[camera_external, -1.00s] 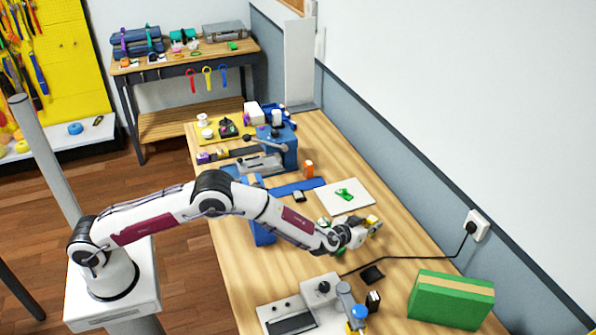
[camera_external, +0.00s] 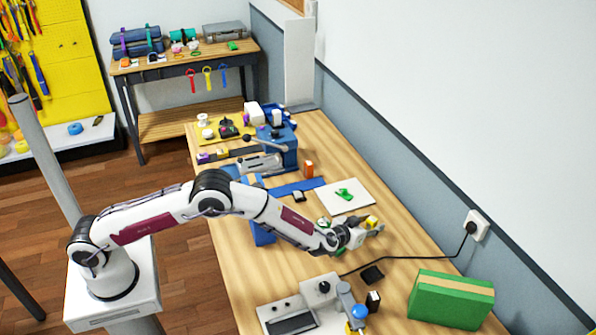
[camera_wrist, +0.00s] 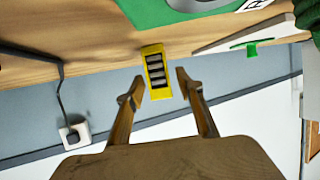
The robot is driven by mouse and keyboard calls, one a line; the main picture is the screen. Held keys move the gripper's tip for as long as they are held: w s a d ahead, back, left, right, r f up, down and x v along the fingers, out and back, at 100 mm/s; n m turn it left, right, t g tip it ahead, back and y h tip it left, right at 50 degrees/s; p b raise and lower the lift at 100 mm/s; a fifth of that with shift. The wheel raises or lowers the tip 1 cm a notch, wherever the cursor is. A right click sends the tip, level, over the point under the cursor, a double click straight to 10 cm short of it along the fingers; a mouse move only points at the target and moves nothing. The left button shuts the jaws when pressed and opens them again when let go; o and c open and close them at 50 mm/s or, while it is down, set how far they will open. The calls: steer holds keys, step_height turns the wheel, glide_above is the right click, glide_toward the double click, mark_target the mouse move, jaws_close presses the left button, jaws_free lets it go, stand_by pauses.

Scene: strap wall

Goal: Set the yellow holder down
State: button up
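The yellow holder (camera_wrist: 165,91) shows in the wrist view as a yellow frame with dark slots, between and just beyond my fingertips. My gripper (camera_wrist: 160,76) is open, with a finger on each side of the holder. A gap shows on the right; on the left the fingertip is very close, and I cannot tell if it touches. In the external view my gripper (camera_external: 372,231) is low over the right part of the wooden bench, with the yellow holder (camera_external: 371,221) at its fingers. The holder's underside is hidden, so I cannot tell whether it rests on the bench.
A white board (camera_external: 346,197) with a green piece lies behind my gripper. A black cable runs across the bench to the wall socket (camera_external: 477,226). A green box (camera_external: 451,299) stands at front right, and a grey device (camera_external: 300,311) at front left. The wall is close on the right.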

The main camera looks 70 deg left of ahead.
steer(key=shift+v, duration=5.8)
steer(key=s+d+r+m+h, duration=0.1)
steer(key=s+r+h, duration=0.1)
steer(key=r, duration=0.5)
steer(key=s+r+m+h, duration=0.1)
steer(key=s+r+h, duration=0.15)
steer(key=r, duration=0.35)
steer(key=s+r+m+g+h, duration=0.1)
steer(key=s+r+m+h, duration=0.15)
steer(key=s+r, duration=0.7)
steer(key=s+a+f+g, duration=0.2)
steer(key=s+a, duration=0.2)
steer(key=s, duration=0.8)
steer(key=s+a+f+g+y, duration=0.1)
steer(key=s+a, duration=0.3)
steer(key=s, duration=0.9)
steer(key=s+a+f+g+y, duration=0.1)
steer(key=s+a, duration=0.4)
steer(key=s, duration=0.7)
step_height(320, 180, down, 2)
steer(key=shift+s+f+g, duration=0.15)
steer(key=shift+s+g, duration=0.05)
steer(key=shift+g, duration=0.7)
